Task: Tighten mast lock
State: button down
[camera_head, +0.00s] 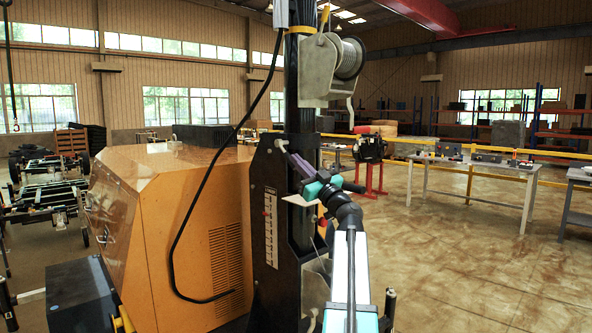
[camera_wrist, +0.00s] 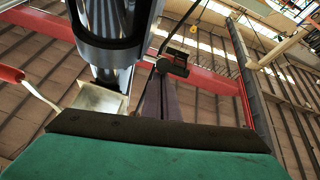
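The black mast (camera_head: 300,90) stands upright at the middle of the head view, rising from a black base bracket with a red-marked scale. I cannot make out the mast lock for certain; a small pale metal piece (camera_head: 281,145) shows on the bracket beside my gripper's tip. My gripper (camera_head: 289,156), with purple fingers and teal body, reaches up and left toward the bracket. I cannot tell whether it touches. In the wrist view a purple finger (camera_wrist: 154,105) shows beyond the teal-and-dark edge. The gap between the fingers is hidden.
A winch with a wire drum (camera_head: 347,58) hangs on the mast above my gripper. An orange generator housing (camera_head: 165,240) stands close left, with a black cable (camera_head: 206,170) looping down in front. A workbench (camera_head: 480,175) stands farther right; the floor there is open.

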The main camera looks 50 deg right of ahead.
jog(key=shift+w+d+f+t+b, duration=0.15)
jog(key=shift+f+t+b, duration=0.25)
jog(key=shift+b, duration=1.5)
jog(key=b, duration=0.3)
jog(key=shift+w+f, duration=0.2)
jog(key=b, duration=0.2)
jog(key=shift+w+f+b, duration=0.15)
jog(key=shift+b, duration=0.15)
jog(key=shift+f+t+b, duration=0.15)
jog(key=shift+t+b, duration=0.25)
jog(key=shift+b, duration=0.8)
